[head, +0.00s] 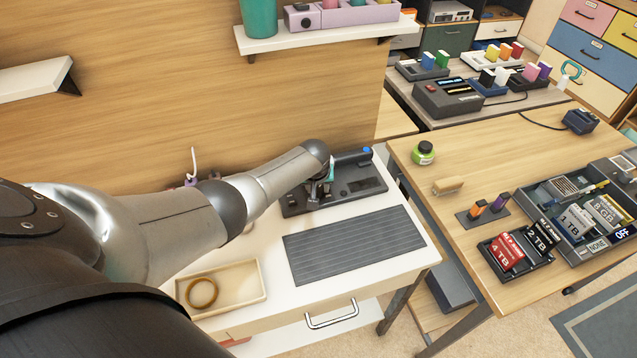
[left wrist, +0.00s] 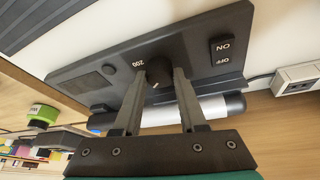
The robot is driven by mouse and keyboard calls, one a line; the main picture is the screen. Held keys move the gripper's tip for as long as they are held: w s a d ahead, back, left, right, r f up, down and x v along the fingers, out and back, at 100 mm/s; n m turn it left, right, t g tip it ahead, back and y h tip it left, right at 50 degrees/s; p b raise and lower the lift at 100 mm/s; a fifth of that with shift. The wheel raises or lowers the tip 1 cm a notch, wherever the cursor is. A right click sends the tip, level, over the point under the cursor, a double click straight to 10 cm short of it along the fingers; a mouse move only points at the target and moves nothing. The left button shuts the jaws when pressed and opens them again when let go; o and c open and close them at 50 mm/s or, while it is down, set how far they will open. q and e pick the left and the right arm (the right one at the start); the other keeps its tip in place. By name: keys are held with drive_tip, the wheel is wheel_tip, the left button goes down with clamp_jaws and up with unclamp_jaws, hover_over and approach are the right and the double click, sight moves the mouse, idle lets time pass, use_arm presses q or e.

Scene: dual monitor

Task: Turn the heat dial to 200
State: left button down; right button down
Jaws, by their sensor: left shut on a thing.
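A dark grey device (head: 361,188) sits at the back of the white desk, against the wooden panel. In the left wrist view its black panel (left wrist: 112,62) carries a round black heat dial (left wrist: 159,75) with a small pale mark. A "200" label (left wrist: 138,65) is printed beside the dial. My left gripper (head: 318,190) reaches down over the device. In the left wrist view its fingers (left wrist: 162,82) are closed on the dial, one on each side, and partly cover it. Whether the mark lines up with the label is hard to tell. My right gripper is not in view.
An ON/OFF switch (left wrist: 222,50) is on the panel near the dial. A grey ribbed mat (head: 352,244) lies in front of the device. A shallow tray (head: 228,287) with a ring is at left. A shelf (head: 325,33) hangs above.

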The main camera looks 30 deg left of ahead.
use_arm(q)
drive_tip(key=m+h, duration=0.1)
drive_tip(key=m, duration=0.1)
drive_tip(key=shift+s+a+f+m, duration=0.1)
drive_tip(key=shift+m, duration=0.3)
drive_tip(key=m+h+b, duration=0.1)
drive_tip(key=m+b, duration=0.1)
drive_tip(key=m, duration=0.1)
drive_tip(key=shift+a+f+m+h, duration=0.1)
drive_tip(key=shift+m+h, duration=0.2)
drive_tip(key=m+b, duration=0.2)
drive_tip(key=m+h+b, duration=0.1)
drive_tip(key=m+b, duration=0.1)
drive_tip(key=shift+a+h, duration=0.15)
drive_tip(key=shift+h, duration=0.15)
drive_tip(key=shift+m+g+h+b, duration=0.5)
drive_tip(key=shift+m+b, duration=1.2)
drive_tip(key=shift+m, duration=0.1)
drive_tip(key=c, duration=0.9)
unclamp_jaws()
drive_tip(key=o, duration=0.4)
drive_tip(key=shift+o, duration=0.2)
drive_tip(key=shift+w+r, duration=0.2)
